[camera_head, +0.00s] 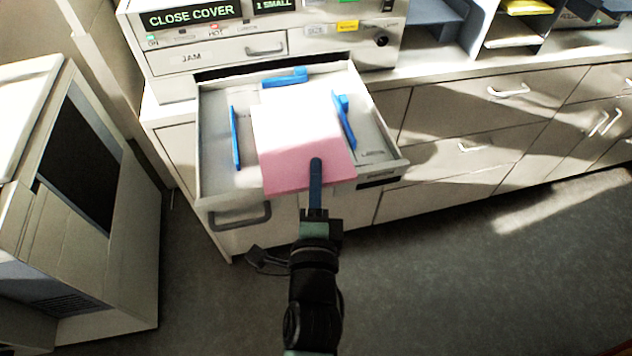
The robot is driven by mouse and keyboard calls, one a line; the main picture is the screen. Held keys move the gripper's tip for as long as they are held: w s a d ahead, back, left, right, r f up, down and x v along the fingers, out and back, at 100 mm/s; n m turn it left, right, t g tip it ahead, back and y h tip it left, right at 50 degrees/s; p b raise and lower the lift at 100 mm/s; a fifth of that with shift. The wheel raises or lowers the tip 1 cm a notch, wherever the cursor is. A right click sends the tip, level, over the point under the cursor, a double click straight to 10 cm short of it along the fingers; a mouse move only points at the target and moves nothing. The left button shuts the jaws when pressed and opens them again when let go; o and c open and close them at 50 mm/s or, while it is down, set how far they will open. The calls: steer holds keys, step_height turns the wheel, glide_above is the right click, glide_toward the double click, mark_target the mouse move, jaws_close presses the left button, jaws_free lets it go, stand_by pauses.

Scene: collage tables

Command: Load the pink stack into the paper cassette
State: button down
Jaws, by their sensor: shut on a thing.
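The pink stack (308,172) is a thick block of paper with a pink front side and a washed-out bright top. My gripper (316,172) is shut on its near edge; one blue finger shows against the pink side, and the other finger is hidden. The paper cassette (216,185) is an open drawer pulled out of the machine. The stack is over the cassette, between the left blue guide (235,138) and the right blue guide (344,122). A third blue guide (285,78) is at the back. I cannot tell whether the stack touches the cassette floor.
The machine's panel (190,16) above reads "CLOSE COVER". A closed drawer marked "JAM" (190,58) is just above the cassette. A grey cabinet (90,200) stands at the left. A shelf with paper trays (520,30) is at the upper right. The floor in front is clear.

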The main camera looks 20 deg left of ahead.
steer(key=shift+w+a+f, duration=0.35)
steer(key=shift+w+a, duration=0.05)
steer(key=shift+w, duration=0.15)
steer(key=w+a+f+b, duration=0.2)
steer(key=w+f+b, duration=0.1)
steer(key=w+f, duration=0.1)
steer(key=shift+a+f+b, duration=0.3)
steer(key=shift+f+b, duration=0.1)
steer(key=shift+f, duration=0.5)
steer(key=c, duration=0.8)
jaws_free()
steer(key=shift+s, duration=0.1)
steer(key=shift+f, duration=0.1)
